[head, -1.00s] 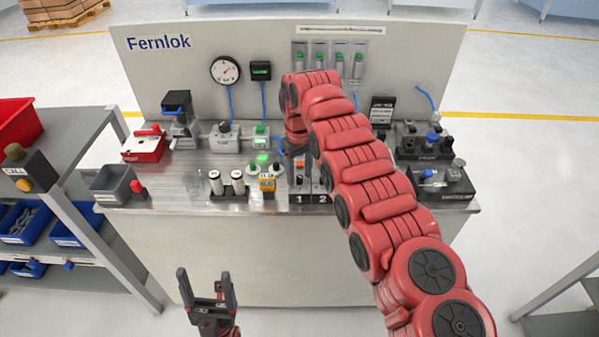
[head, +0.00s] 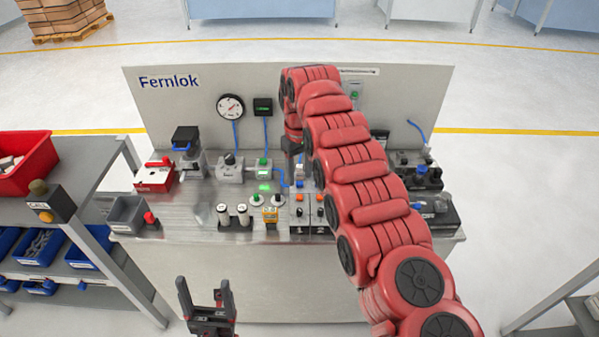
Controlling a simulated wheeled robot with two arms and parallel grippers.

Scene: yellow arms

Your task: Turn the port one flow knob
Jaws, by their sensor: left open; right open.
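Two small port modules (head: 300,218) stand side by side at the bench's front middle, with orange buttons and dark knobs on top. The left one appears to be port one; its label is too small to read now, and I cannot tell which knob is the flow knob. My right arm, red and segmented, reaches over the bench from the lower right and covers part of the right-hand module. My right gripper (head: 291,147) points down behind the modules, mostly hidden by its arm, apart from the knobs. My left gripper (head: 207,301) is open and empty, fingers up, in front of the bench.
A gauge (head: 231,107) hangs on the back panel. Black fixtures (head: 432,208) stand right of my arm. A shelf rack (head: 75,255) is at left.

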